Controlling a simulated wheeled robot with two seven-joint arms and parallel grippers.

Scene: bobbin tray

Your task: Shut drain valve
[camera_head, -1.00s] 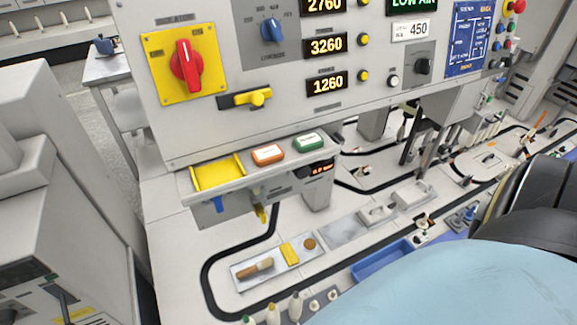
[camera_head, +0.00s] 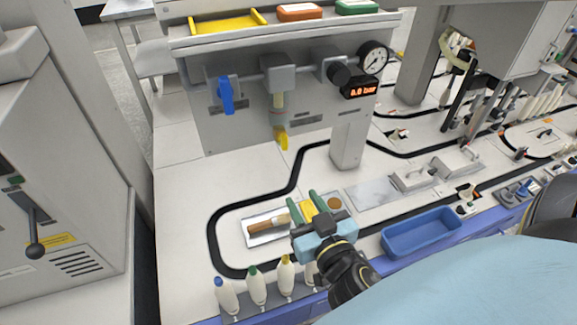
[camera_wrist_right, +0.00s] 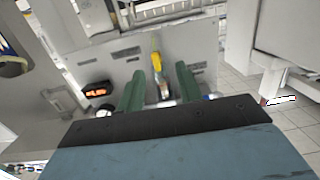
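The yellow drain valve lever (camera_head: 282,138) hangs below the filter bowl (camera_head: 278,102) on the grey air panel. It points down and slightly tilted. My right gripper (camera_head: 303,197) is below the lever in the head view, with its green fingers pointing toward the panel. In the right wrist view the green fingers (camera_wrist_right: 160,88) stand apart with nothing gripped. The yellow lever (camera_wrist_right: 156,62) shows beyond and between the fingertips, not touched as far as I can see. My left gripper is not in view.
A blue valve handle (camera_head: 226,95) hangs left of the filter. A gauge (camera_head: 373,59) and a 0.0 bar display (camera_head: 361,91) sit at right. Several bottles (camera_head: 257,287), a brush (camera_head: 268,223) and a blue tray (camera_head: 421,240) are on the bench below.

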